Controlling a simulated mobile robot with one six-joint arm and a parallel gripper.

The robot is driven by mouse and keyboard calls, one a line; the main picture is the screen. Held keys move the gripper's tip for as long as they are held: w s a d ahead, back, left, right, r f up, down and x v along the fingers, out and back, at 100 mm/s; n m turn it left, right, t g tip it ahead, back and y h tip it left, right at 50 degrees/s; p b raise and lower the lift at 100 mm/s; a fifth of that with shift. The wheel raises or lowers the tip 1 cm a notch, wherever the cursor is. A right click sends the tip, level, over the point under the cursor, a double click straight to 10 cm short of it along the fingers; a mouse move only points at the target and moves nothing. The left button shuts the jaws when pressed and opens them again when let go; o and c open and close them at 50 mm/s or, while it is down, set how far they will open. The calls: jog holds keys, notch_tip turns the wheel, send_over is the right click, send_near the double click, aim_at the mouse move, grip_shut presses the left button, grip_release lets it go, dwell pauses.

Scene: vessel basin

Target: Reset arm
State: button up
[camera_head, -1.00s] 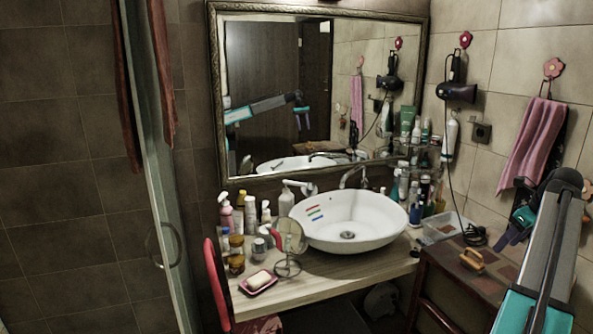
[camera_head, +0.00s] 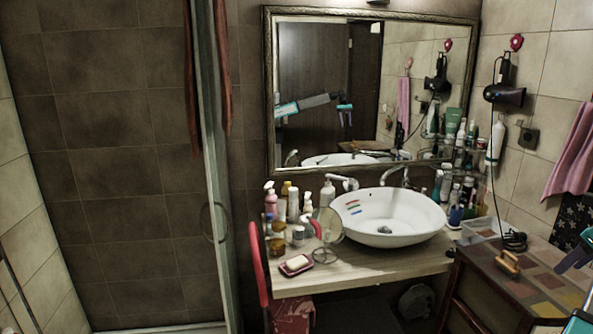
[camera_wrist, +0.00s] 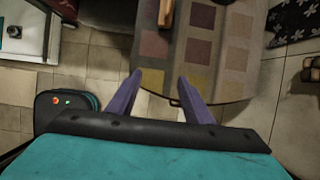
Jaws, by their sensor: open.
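My gripper (camera_wrist: 158,88) shows in the wrist view with its two purple fingers spread apart and nothing between them. It points toward a patchwork-topped wooden table (camera_wrist: 228,58), and its fingertips overlap the table's near edge in the picture. I cannot tell how high above the table it is. In the head view, part of my gripper (camera_head: 577,252) shows at the right edge, by the same table (camera_head: 530,284). Most of my arm is out of frame there.
A wooden-handled brush (camera_head: 508,265) and a clear plastic box (camera_head: 487,230) are on the table. A white basin (camera_head: 388,238) stands on the counter (camera_head: 350,270) with bottles and a soap dish (camera_head: 296,266). A glass shower door (camera_head: 214,200) is left. Tiled floor (camera_wrist: 105,60) shows beside the table.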

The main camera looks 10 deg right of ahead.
jog(key=w+a+f+n+g+y, duration=0.2)
jog(key=w+a+f+n+y, duration=0.1)
jog(key=w+a+f, duration=1.25)
jog(key=w+a+f+n+g+y, duration=0.1)
jog(key=a+f+n+g, duration=0.1)
jog(key=a+f, duration=1.1)
jog(key=w+a+f+n+g+y, duration=0.1)
jog(key=w+a+f+n, duration=0.1)
jog(key=a+f, duration=1.05)
jog(key=s+a+f+n+g+h, duration=0.15)
jog(key=s+a+f+n, duration=0.25)
jog(key=s+a+f, duration=0.6)
jog(key=s+a+f+n+g, duration=0.3)
jog(key=s+a+f+n, duration=0.15)
jog(key=a, duration=0.85)
jog(key=s+a+f+n+h, duration=0.1)
jog(key=s+a+f+n, duration=0.1)
jog(key=s+n, duration=0.8)
jog(key=s+a+f+n+h, duration=0.2)
jog(key=s+f+n, duration=0.2)
jog(key=s+n, duration=0.6)
jog(key=shift+s+n+g, duration=0.15)
jog(key=shift+n+g, duration=0.2)
jog(key=shift+g, duration=0.1)
